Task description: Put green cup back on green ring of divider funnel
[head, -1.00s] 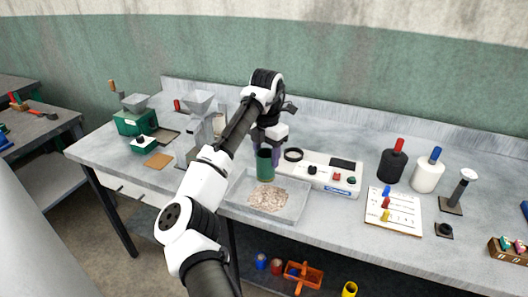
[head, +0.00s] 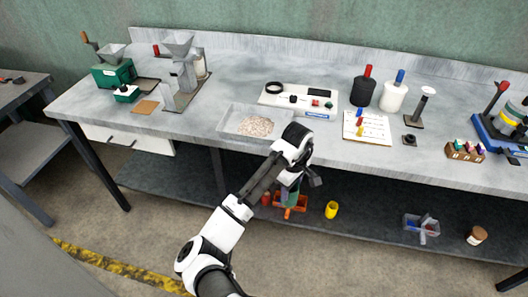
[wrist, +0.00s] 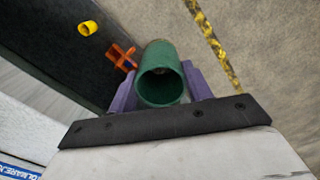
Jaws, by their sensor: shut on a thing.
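The green cup (wrist: 158,58) sits between the purple fingers of my gripper (wrist: 160,86) in the wrist view. Its open mouth faces the wrist camera and the inside looks empty. In the head view my gripper (head: 291,184) hangs in front of the table's front edge, with part of the green cup (head: 293,199) showing below it. The divider funnel (head: 179,44) is a grey metal hopper on a stand at the table's back left, far from my gripper. I cannot make out its green ring.
A tray (head: 228,122) of pale grain lies near the table's front edge. A green mill (head: 113,74) is at the far left. Bottles and a white card are on the right. An orange carrier (head: 297,203) and yellow cup (head: 331,210) sit on the lower shelf.

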